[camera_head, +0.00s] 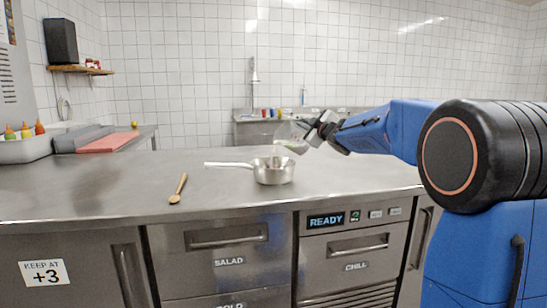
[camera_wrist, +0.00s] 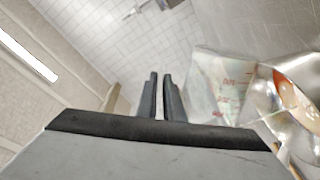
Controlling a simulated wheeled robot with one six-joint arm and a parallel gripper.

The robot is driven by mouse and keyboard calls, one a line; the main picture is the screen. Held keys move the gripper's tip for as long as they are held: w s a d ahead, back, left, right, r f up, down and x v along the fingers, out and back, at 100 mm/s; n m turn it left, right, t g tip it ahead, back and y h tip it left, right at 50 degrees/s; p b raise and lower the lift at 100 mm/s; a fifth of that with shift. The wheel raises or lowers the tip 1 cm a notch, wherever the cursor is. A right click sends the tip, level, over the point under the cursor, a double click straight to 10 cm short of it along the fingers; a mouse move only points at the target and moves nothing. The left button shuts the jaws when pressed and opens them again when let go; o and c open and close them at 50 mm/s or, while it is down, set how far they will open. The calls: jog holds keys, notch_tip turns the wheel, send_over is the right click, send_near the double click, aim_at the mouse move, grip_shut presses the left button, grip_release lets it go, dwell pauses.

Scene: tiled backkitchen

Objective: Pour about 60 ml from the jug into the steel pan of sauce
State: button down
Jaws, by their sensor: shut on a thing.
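The steel pan (camera_head: 273,173) stands on the steel counter, its long handle pointing left. In the wrist view the pan (camera_wrist: 262,98) is at the right edge, with orange-red sauce inside. My gripper (camera_head: 311,133) is shut on the clear jug (camera_head: 289,134), which is tilted over the pan. In the wrist view the jug (camera_wrist: 208,88) shows red markings and sits right of the gripper fingers (camera_wrist: 160,95). A faint pale streak shows between jug and pan in the head view; I cannot tell surely if it is liquid. The level in the jug is unclear.
A wooden spoon (camera_head: 179,188) lies on the counter (camera_head: 110,190) left of the pan. Sauce bottles (camera_head: 25,131) in a white tub and a red board (camera_head: 107,143) are at the far left. The counter around the pan is clear.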

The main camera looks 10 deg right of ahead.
jog(key=shift+w+d+f+m, duration=0.1)
jog(key=shift+d+f+m, duration=0.1)
jog(key=shift+m, duration=0.4)
jog(key=shift+d, duration=0.1)
dwell(0.5)
jog(key=shift+w+d+f+m, duration=0.1)
jog(key=shift+d+f+m, duration=0.25)
jog(key=shift+m, duration=0.55)
jog(key=shift+d+r, duration=0.1)
jog(key=shift+r, duration=0.05)
